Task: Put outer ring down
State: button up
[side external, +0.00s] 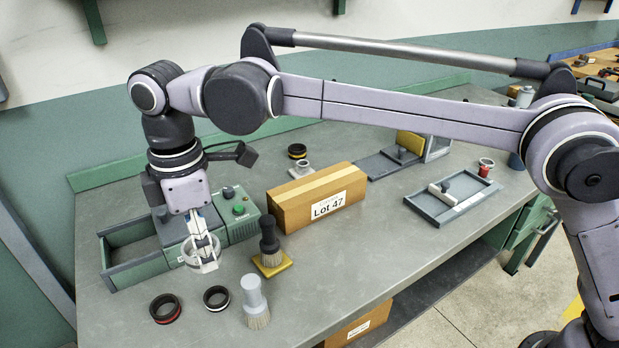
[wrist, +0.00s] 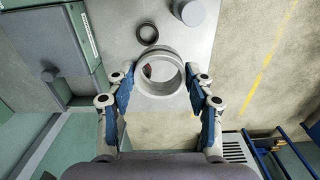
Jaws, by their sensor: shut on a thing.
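My gripper (side external: 203,240) is shut on a pale grey outer ring (side external: 201,266). It holds the ring above the bench, in front of the green machine. In the wrist view the ring (wrist: 158,92) sits between the two blue-sided fingers, its opening facing the camera. A bit of dark red shows through the opening. The gap between the held ring and the bench is hard to judge.
The green machine (side external: 240,212) and its green tray (side external: 106,262) stand behind and left. A grey brush (side external: 254,298), a dark brush (side external: 269,243) and a cardboard box (side external: 315,200) are to the right. Another tray (side external: 450,198) lies farther right. The front bench has clear patches.

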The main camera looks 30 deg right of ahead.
jog(key=w+d+r, duration=0.1)
jog(key=w+d, duration=0.1)
jog(key=d, duration=0.9)
jog(key=w+d+r, duration=0.2)
jog(key=d, duration=1)
jog(key=s+d+f+n, duration=0.1)
jog(key=s+d, duration=0.2)
jog(key=d, duration=0.6)
jog(key=s+d+f+n, duration=0.1)
jog(key=s+d, duration=0.2)
jog(key=d, duration=0.5)
send_over(346, 245)
notch_tip(346, 245, down, 12)
jog(key=shift+d+r, duration=0.1)
jog(key=shift+r, duration=0.05)
jog(key=shift+f, duration=2)
jog(key=shift+f, duration=0.2)
